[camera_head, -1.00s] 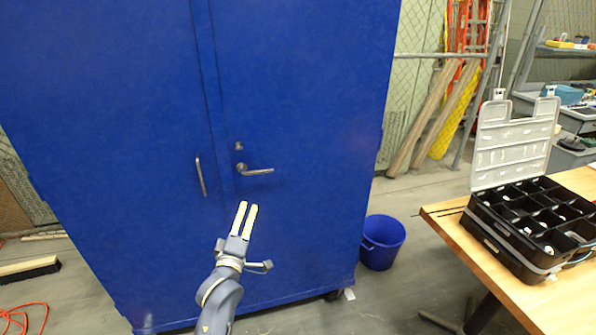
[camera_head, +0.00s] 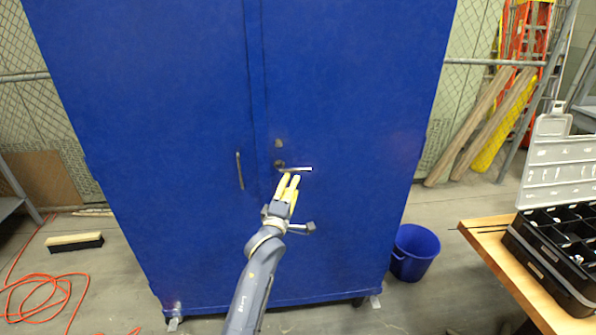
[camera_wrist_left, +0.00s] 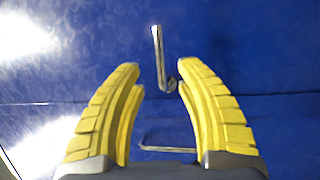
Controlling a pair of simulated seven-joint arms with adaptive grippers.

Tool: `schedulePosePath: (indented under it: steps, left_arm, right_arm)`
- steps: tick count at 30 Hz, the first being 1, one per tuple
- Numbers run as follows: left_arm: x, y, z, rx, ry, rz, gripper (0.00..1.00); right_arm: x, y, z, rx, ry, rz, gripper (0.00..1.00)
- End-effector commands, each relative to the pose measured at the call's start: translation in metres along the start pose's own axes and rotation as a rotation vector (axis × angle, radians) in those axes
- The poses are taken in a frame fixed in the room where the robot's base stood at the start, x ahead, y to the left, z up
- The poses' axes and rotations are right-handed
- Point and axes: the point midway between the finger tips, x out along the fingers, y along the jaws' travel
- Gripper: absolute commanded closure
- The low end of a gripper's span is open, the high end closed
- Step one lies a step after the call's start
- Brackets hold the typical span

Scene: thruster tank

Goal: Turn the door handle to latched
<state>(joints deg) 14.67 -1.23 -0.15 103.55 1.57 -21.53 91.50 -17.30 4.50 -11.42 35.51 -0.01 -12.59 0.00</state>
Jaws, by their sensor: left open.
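The door handle (camera_head: 299,169) is a silver lever on the blue cabinet's right door. It points right from its pivot, roughly level. In the left wrist view, the lever (camera_wrist_left: 158,55) shows beyond the fingertips, its pivot end between the two fingers. My left gripper (camera_head: 290,178) has yellow fingers and is just below and in front of the lever. In the left wrist view, the left gripper (camera_wrist_left: 158,75) is open with nothing held. Whether a finger touches the lever cannot be told. My right gripper is not in view.
A fixed pull bar (camera_head: 240,171) is on the left door; it also shows in the wrist view (camera_wrist_left: 168,149). A small lock (camera_head: 278,143) sits above the lever. A blue bucket (camera_head: 414,252) and a wooden table (camera_head: 492,243) with a black organizer (camera_head: 548,254) stand right.

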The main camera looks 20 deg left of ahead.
Motion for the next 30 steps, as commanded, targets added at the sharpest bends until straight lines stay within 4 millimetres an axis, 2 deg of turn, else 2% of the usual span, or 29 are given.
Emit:
schedulePosePath:
  steps: [1,6,12,18,30]
  left_arm:
    - [0.011,0.001,0.000,0.000,-0.001,0.001,0.64]
    - [0.038,0.001,0.001,-0.001,-0.001,0.001,0.64]
    - [0.062,0.000,0.000,-0.001,-0.001,0.001,0.64]
    - [0.075,0.000,0.000,0.001,0.000,0.000,0.64]
    - [0.079,0.000,0.000,-0.001,-0.001,0.000,0.64]
  right_arm:
    - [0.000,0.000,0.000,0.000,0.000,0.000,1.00]
    - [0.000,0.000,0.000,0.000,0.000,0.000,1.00]
    - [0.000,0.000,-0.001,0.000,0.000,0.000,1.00]
    - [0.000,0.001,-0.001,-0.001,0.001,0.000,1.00]
    - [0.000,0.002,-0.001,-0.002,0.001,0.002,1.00]
